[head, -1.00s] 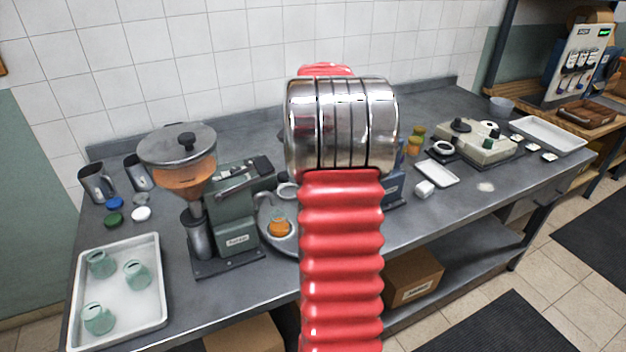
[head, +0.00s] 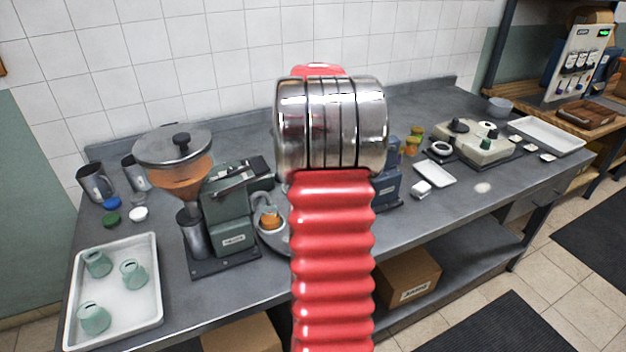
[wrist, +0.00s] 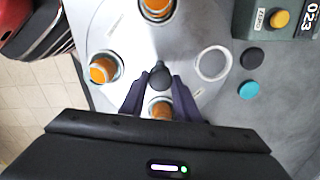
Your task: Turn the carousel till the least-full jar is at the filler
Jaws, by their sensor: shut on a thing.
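The carousel (wrist: 128,20) is a pale grey disc under my gripper in the wrist view. In the head view my arm hides most of it; its left edge (head: 272,243) shows. My gripper (wrist: 160,80) has its fingers on both sides of the dark central knob (wrist: 160,74). Orange-filled jars stand at the top (wrist: 157,8), left (wrist: 103,68) and bottom (wrist: 161,108), the last partly hidden by my gripper. An empty ring (wrist: 212,64) is at the right. One jar (head: 270,220) shows beside the filler (head: 232,212), whose hopper (head: 178,180) holds orange stuff. I cannot compare fill levels surely.
A white tray (head: 112,328) with green jars stands at the front left. Metal jugs (head: 95,183) and loose lids (head: 111,219) are behind it. A blue machine (head: 388,188) stands right of my arm. A housing with a yellow button (wrist: 280,18) borders the carousel.

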